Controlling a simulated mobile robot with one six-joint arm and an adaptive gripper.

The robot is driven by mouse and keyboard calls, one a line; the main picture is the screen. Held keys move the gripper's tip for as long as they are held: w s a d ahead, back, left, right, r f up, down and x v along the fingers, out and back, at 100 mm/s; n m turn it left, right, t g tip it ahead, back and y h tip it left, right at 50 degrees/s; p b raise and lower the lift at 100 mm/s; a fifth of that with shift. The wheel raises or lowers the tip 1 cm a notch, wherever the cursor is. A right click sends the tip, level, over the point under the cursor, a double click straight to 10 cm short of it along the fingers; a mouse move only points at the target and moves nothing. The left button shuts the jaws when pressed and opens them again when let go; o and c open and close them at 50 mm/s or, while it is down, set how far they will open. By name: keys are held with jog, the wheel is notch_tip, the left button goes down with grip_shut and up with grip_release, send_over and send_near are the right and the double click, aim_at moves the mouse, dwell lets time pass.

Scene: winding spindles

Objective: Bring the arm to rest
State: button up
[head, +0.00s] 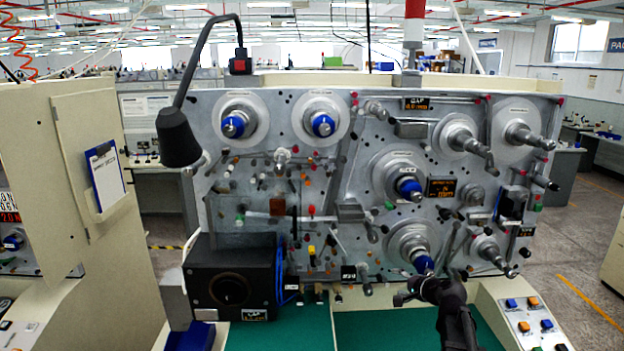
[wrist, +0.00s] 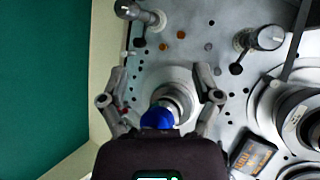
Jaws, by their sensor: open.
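My gripper (head: 410,289) is at the lower right of the grey machine panel (head: 335,190) in the head view, just in front of a blue-capped spindle (head: 424,264). In the wrist view my gripper (wrist: 163,78) is open, with its two fingers spread wide. The blue cap (wrist: 158,117) of a spindle shows between them, with a pale round flange behind it. The fingers appear apart from the cap. The dark gripper body hides the lower part of the cap.
A black box (head: 232,280) stands at the panel's lower left. Cranked spindles (head: 470,140) stick out on the right. A button console (head: 530,318) is right of my arm. A green work surface (head: 375,332) lies below the panel. A black lamp (head: 178,135) hangs at left.

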jog(key=s+a+f+n+g+h+b, duration=0.1)
jog(key=s+a+f+n+g+b, duration=0.4)
jog(key=s+a+f, duration=0.45)
jog(key=s+f+n+g+h+b, duration=0.3)
jog(key=s+f+n+g+h, duration=0.2)
jog(key=s+f, duration=0.5)
jog(key=s+d+n+g, duration=0.1)
jog(key=s, duration=0.2)
jog(key=shift+s, duration=0.3)
